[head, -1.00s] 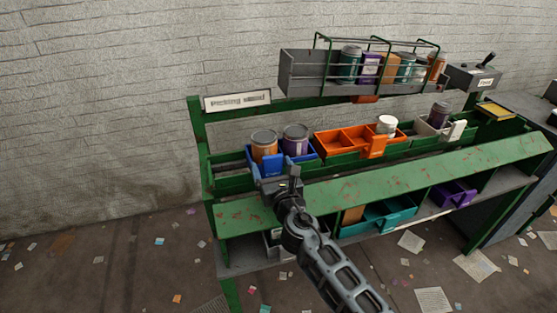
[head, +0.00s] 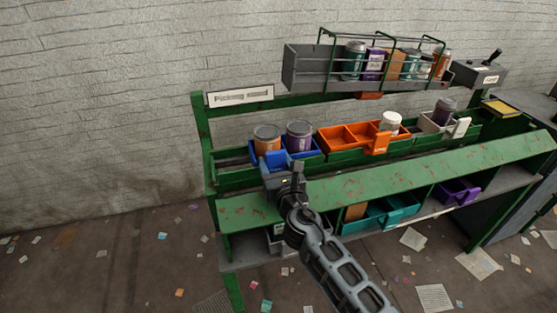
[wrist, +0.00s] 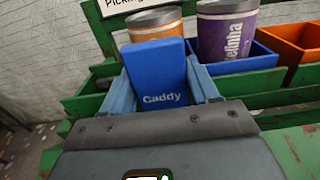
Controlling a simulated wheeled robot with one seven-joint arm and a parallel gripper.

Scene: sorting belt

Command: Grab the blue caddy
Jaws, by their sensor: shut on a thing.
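The blue caddy (head: 308,154) sits in the green trough at the left part of the green bench. It holds an orange can (head: 266,139) and a purple can (head: 298,137), both upright. My gripper (head: 278,165) reaches the caddy's front from the bench's near side. In the wrist view, the fingers (wrist: 163,88) are shut on the blue front tab marked "Caddy" (wrist: 158,75), one finger on each side. The cans' lower parts are hidden by the caddy walls and the tab.
An orange caddy (head: 345,137) with a white can stands to the right in the trough, then a pale caddy (head: 428,126) with a dark can. A wire-railed grey shelf (head: 305,68) hangs above. Teal (head: 365,223) and purple bins (head: 452,190) sit on the lower shelf.

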